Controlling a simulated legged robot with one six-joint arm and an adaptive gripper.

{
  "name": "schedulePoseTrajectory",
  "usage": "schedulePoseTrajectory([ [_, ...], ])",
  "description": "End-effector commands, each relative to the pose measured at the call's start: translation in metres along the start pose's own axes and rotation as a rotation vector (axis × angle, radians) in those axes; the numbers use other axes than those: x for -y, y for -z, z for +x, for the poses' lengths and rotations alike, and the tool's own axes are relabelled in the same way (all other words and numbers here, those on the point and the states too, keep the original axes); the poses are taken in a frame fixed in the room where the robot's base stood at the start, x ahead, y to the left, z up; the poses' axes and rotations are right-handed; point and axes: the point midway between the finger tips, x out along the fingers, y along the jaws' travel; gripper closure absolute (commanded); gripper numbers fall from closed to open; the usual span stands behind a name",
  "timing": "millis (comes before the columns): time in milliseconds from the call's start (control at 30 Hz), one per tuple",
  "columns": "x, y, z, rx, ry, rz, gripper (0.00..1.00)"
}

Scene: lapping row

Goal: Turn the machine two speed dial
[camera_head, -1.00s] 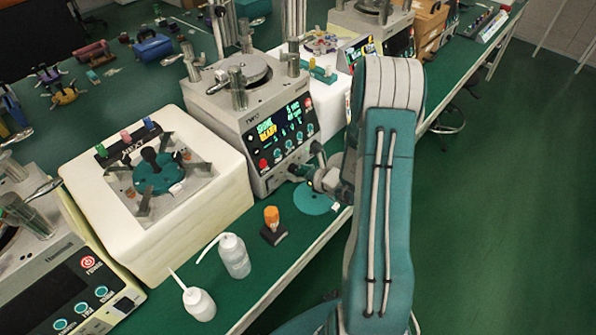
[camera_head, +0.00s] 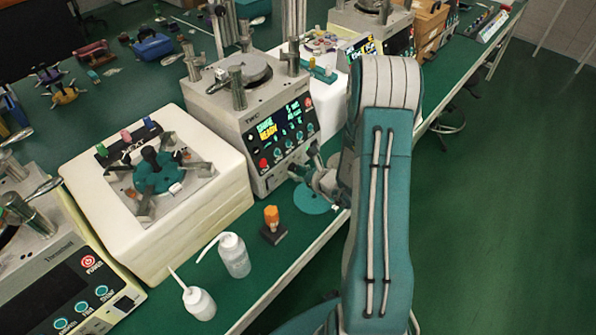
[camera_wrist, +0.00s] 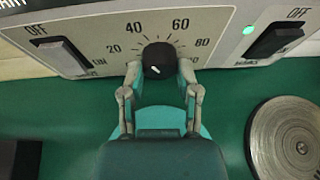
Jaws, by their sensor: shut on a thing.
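Machine two (camera_head: 234,113) is a grey box with a lit display panel, standing on the green bench. In the wrist view, its black round speed dial (camera_wrist: 159,58) sits on a light panel with printed numbers from 20 to 80 around it. A small white mark shows low on the dial's face. My gripper (camera_wrist: 160,70) has one finger on each side of the dial and is shut on it. In the head view my gripper (camera_head: 313,174) is at the machine's lower front, small and partly hidden by my arm.
A round metal disc (camera_wrist: 287,140) lies at lower right. An orange-handled tool (camera_head: 271,218) and white bottles (camera_head: 234,256) stand along the bench's front edge.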

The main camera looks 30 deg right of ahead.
Motion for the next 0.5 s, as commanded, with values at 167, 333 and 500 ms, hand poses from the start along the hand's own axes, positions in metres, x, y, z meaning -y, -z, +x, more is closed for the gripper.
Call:
schedulePoseTrajectory([
  [167, 0.0008, -0.0008, 0.0005, 0.001, 0.001, -0.001, 0.31],
  [333, 0.0005, -0.0006, 0.0003, 0.001, 0.000, 0.000, 0.23],
  [500, 0.0003, -0.0004, 0.0002, 0.000, 0.000, 0.001, 0.23],
])
